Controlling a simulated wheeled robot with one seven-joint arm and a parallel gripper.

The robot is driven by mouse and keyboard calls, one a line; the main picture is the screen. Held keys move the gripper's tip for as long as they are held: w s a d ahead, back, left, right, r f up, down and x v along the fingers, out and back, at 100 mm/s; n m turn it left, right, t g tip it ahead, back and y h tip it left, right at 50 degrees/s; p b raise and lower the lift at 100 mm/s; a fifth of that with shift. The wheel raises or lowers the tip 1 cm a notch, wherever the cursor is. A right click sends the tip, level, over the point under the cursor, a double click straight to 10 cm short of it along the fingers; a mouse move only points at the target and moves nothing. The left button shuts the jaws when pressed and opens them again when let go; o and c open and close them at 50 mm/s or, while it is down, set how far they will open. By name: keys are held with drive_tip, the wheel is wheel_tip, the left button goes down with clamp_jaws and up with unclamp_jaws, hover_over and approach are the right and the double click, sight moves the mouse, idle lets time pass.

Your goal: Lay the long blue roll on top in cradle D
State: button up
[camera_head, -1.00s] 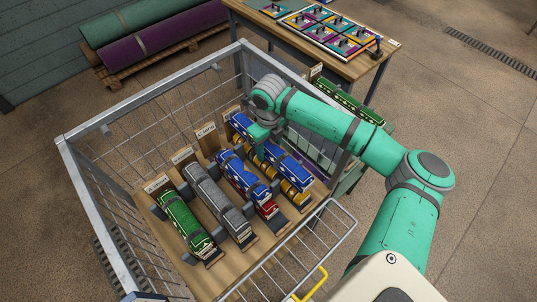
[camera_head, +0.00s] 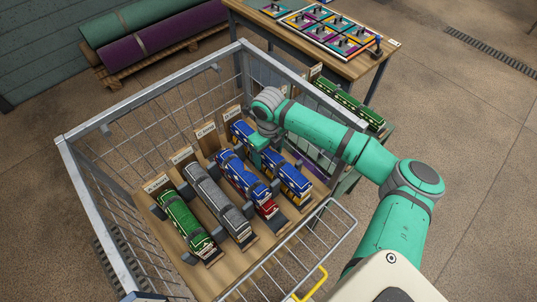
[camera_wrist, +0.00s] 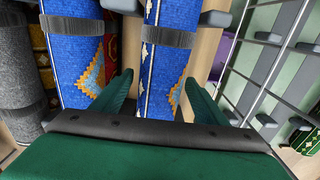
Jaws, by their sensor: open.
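Left of it, another blue roll (camera_head: 234,172) lies on a red roll (camera_head: 268,209). A grey roll (camera_head: 217,200) and a green roll (camera_head: 184,223) lie further left. The cart's wire wall (camera_wrist: 250,60) is close on the right. A table (camera_head: 355,68) stands behind.

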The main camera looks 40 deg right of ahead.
sight(269, 151)
drive_tip(key=shift+r, duration=0.1)
wheel_tip(269, 151, up, 12)
idle(0.5)
idle(0.5)
